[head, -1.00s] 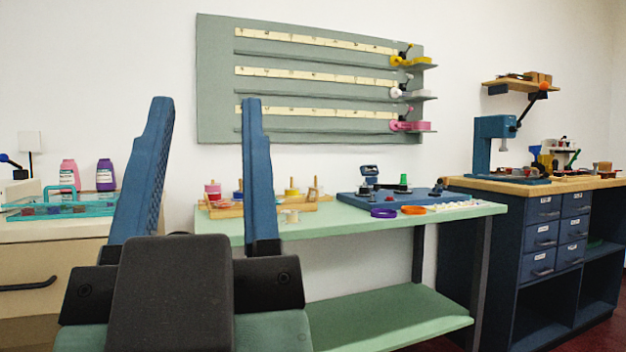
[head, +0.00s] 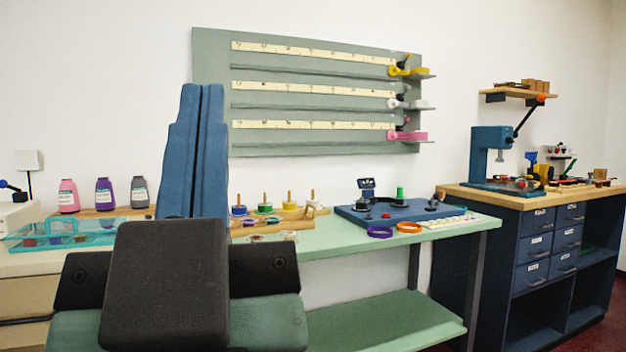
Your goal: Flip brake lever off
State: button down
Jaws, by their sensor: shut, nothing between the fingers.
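My gripper (head: 203,90) stands upright in the left foreground, its two blue fingers together and empty. It is in front of the green bench and hides part of it and the wall board's lower left edge. Small coloured fittings sit at the right end of the wall board: a yellow one (head: 408,71), a white one (head: 407,103) and a pink one (head: 407,136). A dark lever (head: 528,116) with an orange knob rises from the blue press (head: 490,150) on the right. I cannot tell which is the brake lever.
The green bench (head: 345,243) holds a blue board (head: 400,211), purple (head: 380,232) and orange (head: 409,227) rings, and pegged spools. Bottles (head: 104,195) and a teal tray (head: 30,235) are at left. A dark blue cabinet (head: 500,260) stands right. The lower shelf is clear.

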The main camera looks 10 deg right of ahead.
notch_tip(320, 180, up, 41)
jog(key=p, duration=3.8)
